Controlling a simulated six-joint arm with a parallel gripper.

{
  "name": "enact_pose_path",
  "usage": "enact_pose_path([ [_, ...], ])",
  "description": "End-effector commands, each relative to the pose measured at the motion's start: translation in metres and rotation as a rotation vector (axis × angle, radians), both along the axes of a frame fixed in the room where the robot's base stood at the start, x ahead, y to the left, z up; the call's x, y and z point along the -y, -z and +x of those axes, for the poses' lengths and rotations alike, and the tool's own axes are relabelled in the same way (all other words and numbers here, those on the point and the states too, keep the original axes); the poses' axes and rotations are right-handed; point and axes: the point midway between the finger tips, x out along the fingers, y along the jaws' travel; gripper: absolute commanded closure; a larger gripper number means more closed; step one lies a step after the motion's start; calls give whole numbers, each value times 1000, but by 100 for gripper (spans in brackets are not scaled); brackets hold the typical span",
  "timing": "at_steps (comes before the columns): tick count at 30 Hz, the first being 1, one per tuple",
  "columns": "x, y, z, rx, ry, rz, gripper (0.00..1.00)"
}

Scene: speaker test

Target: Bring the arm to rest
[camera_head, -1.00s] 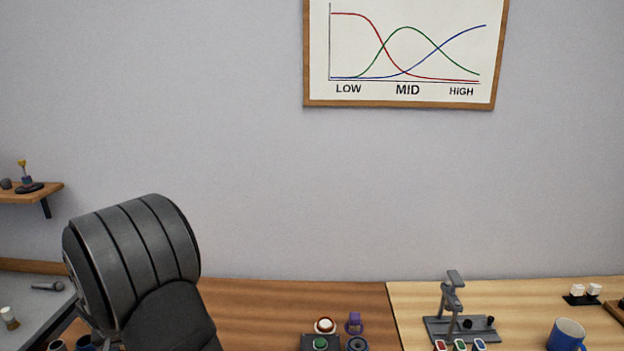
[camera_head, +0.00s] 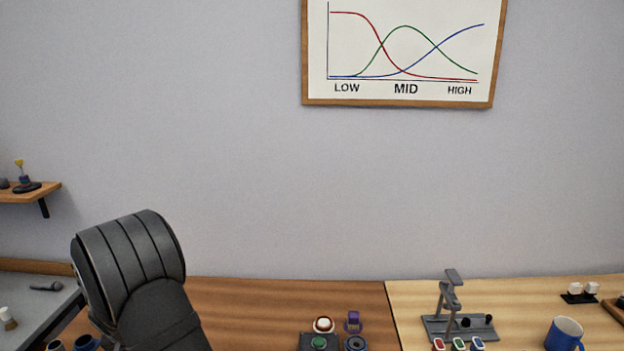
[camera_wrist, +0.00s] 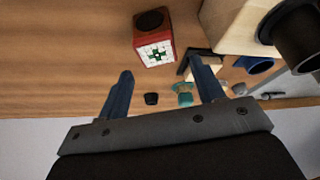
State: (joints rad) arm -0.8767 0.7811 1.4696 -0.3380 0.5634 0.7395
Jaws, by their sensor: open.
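My gripper (camera_wrist: 160,70) shows in the wrist view with its two blue-grey fingers wide apart and nothing between the tips. It is above a brown wooden table (camera_wrist: 60,55). In the head view the gripper is hidden or out of frame; only a dark ribbed part of my arm (camera_head: 130,265) shows at the lower left.
The wrist view shows a red block (camera_wrist: 147,33) with a white face, a pale wooden box (camera_wrist: 232,28), a dark cylinder (camera_wrist: 299,42) and a teal item (camera_wrist: 184,88). The head view shows a grey stand (camera_head: 450,300), blue mug (camera_head: 564,335) and green button (camera_head: 319,342).

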Motion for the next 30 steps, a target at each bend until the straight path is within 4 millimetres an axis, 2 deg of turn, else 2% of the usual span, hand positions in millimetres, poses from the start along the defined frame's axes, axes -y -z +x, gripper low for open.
enact_pose_path([
  [20,115,-72,30,0,5,1,39],
  [30,113,-140,30,2,0,2,39],
])
